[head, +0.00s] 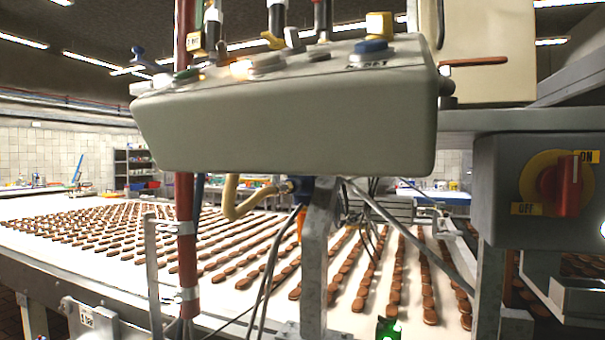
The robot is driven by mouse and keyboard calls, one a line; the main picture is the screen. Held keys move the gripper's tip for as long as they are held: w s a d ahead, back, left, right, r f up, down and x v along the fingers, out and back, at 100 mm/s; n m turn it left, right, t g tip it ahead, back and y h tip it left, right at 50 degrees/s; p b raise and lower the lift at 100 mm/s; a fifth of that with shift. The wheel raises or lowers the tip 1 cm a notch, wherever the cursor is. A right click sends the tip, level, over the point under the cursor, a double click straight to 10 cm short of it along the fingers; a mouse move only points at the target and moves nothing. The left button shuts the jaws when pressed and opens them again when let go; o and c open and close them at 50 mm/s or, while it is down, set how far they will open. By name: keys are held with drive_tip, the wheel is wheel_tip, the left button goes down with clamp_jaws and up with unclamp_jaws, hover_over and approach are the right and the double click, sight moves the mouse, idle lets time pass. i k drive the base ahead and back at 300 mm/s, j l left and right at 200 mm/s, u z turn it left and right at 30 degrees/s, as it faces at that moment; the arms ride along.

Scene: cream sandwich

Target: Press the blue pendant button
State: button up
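A grey-green control box (290,125) hangs across the upper middle of the head view. A round blue button (371,46) sits on the right part of its top panel, above a label too small to read fully. A yellow block-like part (380,24) stands just behind the blue button. A green button (187,73) and a pale, lit button (266,63) are farther left on the same panel. My gripper is not in view, and nothing is seen touching the blue button.
A grey switch box with a red rotary switch (566,186) is at the right. A red vertical pipe (187,240) and a metal post (316,260) stand below the control box. A wide white conveyor (90,245) carries rows of brown biscuits behind.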

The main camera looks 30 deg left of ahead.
sight(376, 44)
drive_tip(key=k+j+u, duration=0.1)
drive_tip(key=j+u, duration=0.35)
drive_tip(key=j, duration=0.35)
drive_tip(key=j+u, duration=0.45)
drive_tip(key=j, duration=0.35)
drive_tip(key=i, duration=0.05)
